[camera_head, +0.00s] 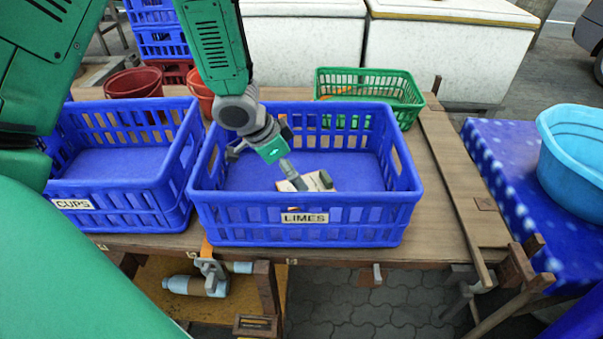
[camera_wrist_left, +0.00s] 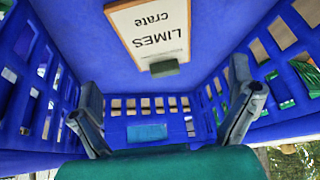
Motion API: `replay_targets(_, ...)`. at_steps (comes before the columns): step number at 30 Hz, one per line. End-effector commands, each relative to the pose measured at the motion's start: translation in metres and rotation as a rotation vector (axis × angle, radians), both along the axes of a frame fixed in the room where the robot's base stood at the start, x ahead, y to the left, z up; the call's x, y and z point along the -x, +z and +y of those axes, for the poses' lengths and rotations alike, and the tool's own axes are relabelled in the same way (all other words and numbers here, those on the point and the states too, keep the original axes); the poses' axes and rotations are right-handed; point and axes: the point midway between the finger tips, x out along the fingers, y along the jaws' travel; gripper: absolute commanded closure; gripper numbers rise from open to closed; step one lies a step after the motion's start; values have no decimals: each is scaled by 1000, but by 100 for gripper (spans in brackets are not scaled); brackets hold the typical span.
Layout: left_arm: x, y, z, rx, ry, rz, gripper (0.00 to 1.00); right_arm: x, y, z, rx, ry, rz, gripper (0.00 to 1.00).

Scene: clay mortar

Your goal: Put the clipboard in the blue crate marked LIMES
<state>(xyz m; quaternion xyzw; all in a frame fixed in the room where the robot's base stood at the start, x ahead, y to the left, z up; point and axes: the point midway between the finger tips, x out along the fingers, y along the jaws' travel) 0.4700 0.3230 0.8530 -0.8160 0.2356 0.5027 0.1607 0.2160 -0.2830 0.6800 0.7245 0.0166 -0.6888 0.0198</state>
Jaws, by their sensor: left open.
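The clipboard (camera_head: 318,181) lies on the floor of the blue crate marked LIMES (camera_head: 305,232), toward its front wall. In the left wrist view the clipboard (camera_wrist_left: 150,32) shows a pale sheet reading "LIMES crate" upside down and a grey-green clip at its lower edge. My left gripper (camera_head: 292,178) reaches down into the crate and partly covers the clipboard in the head view. In the left wrist view its fingers (camera_wrist_left: 165,88) are spread wide with nothing between them, and the clipboard lies beyond them. My right gripper is not in view.
A blue crate marked CUPS (camera_head: 112,205) stands close on the left. A green basket (camera_head: 370,90) is behind, with red buckets (camera_head: 134,83) at the back left. The wooden table (camera_head: 445,170) has free room on the right. A light-blue basin (camera_head: 575,155) stands farther right.

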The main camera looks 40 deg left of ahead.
Motion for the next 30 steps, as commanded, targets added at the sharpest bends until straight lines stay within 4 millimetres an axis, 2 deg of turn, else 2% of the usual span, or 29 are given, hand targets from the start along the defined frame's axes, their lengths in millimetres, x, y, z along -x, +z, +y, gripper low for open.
replay_targets(1,4,12,2,2,0,-1,1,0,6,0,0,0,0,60)
replay_targets(3,8,22,5,1,2,0,1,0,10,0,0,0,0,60)
replay_targets(7,13,32,7,1,0,0,1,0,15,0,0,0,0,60)
replay_targets(26,15,35,9,0,-1,1,1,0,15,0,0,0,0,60)
replay_targets(30,15,45,9,0,-1,1,1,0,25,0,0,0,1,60)
